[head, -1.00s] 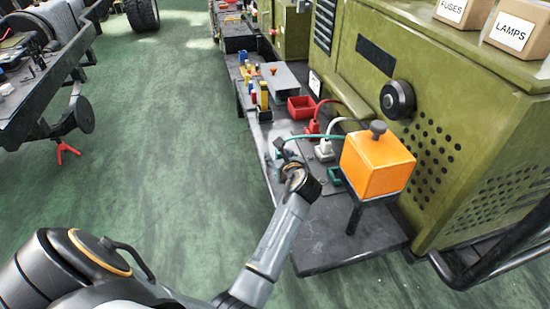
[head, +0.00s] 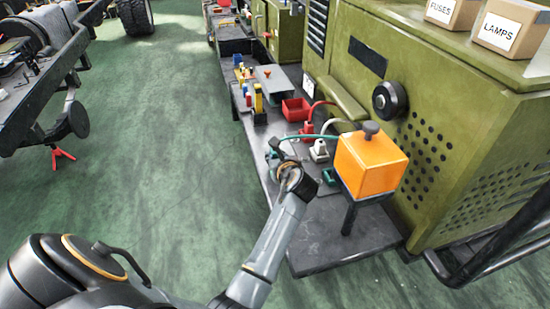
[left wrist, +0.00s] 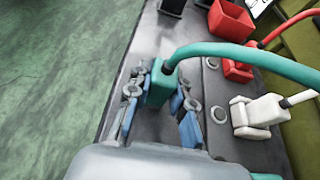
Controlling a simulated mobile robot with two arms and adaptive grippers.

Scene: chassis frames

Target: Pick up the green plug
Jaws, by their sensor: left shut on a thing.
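The green plug (left wrist: 161,86) shows in the left wrist view, upright between the finger pads of my left gripper (left wrist: 160,103), with a thick green cable running from its top to the right. My left gripper is shut on it. In the head view my left gripper (head: 278,157) is over the left edge of the dark bench (head: 330,240), and the green cable (head: 300,136) arcs right from it. The plug is mostly hidden there by my wrist. I cannot tell whether its base touches the bench. My right gripper is not in view.
To the right are a white plug (head: 319,151), a red plug (head: 307,130) and a red bin (head: 296,109). An orange box (head: 370,165) on a stand is close to my left forearm. The olive cabinet (head: 450,110) closes off the right side.

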